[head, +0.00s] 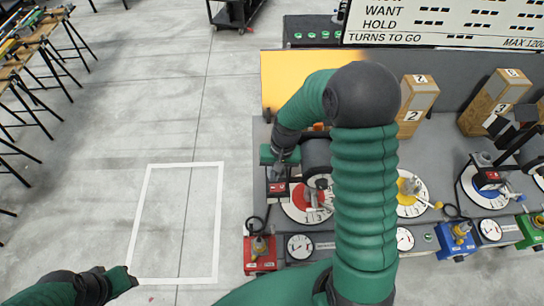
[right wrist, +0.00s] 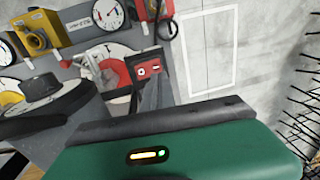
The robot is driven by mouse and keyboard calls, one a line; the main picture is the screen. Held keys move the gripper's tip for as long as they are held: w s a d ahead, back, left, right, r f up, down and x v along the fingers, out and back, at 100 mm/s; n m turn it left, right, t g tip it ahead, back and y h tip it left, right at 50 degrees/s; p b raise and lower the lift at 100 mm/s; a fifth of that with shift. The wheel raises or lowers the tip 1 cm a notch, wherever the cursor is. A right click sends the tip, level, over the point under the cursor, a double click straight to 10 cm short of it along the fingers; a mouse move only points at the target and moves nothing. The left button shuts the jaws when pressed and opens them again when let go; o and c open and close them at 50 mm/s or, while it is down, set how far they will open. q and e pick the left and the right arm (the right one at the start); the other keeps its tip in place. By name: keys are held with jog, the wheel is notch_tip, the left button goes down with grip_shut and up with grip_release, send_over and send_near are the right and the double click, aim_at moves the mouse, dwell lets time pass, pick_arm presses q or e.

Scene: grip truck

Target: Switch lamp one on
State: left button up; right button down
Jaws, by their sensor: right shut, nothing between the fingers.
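A small red switch box (head: 277,188) with a pale switch face sits at the left edge of the grey bench, beside the red and white dial (head: 297,203). In the right wrist view the red box (right wrist: 150,69) shows just past my fingertips. My right gripper (head: 278,172) is shut and empty, pointing down close above the box; I cannot tell whether it touches. Its fingers (right wrist: 150,95) also show in the right wrist view. No lamp marked one can be made out; my right arm hides part of the bench. My left gripper (head: 118,281) is at the lower left, its fingers unclear.
A red box with a knob (head: 260,252) and a gauge (head: 300,246) line the bench front. A yellow dial (head: 410,195), blue box (head: 456,240) and numbered wooden blocks (head: 416,103) stand to the right. An orange panel (head: 284,78) stands behind.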

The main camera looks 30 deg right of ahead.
aim_at(271, 187)
notch_tip(271, 187, up, 10)
jog(key=a+b, duration=0.1)
jog(key=b, duration=0.1)
jog(key=shift+w+f, duration=0.2)
jog(key=shift+w, duration=0.1)
jog(key=shift+s, duration=0.1)
